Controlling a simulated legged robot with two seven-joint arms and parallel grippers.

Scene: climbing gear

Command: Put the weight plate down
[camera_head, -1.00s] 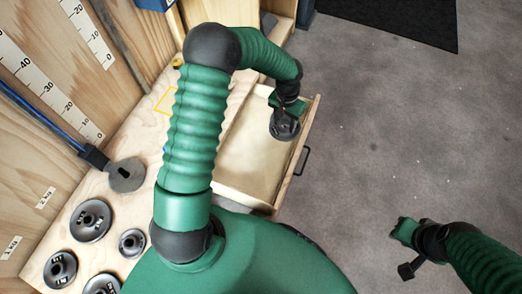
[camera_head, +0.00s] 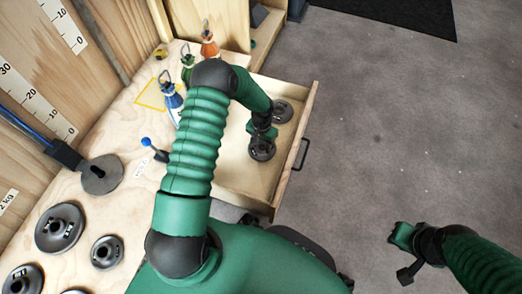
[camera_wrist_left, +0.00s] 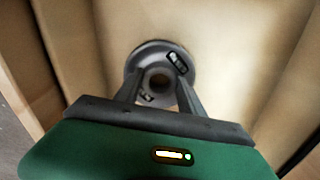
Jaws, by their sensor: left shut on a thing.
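The weight plate (camera_head: 262,152) is a dark round disc with a raised hub. It is over or in the open drawer (camera_head: 238,178); I cannot tell whether it touches the floor. My left gripper (camera_head: 262,138) is shut on it. In the left wrist view the plate (camera_wrist_left: 150,50) shows pale labels, and the gripper's fingers (camera_wrist_left: 158,88) grip its hub. My right gripper (camera_head: 403,236) hangs over the grey floor at right, away from the plate; its jaws are unclear.
A dark round shape (camera_head: 284,111) sits beside my left wrist; I cannot tell whether it is another plate. Several plates, including one large one (camera_head: 60,228), lie on the wooden bench. Coloured carabiner-topped items (camera_head: 209,42) stand behind the drawer. The drawer's handle (camera_head: 301,154) faces the open floor.

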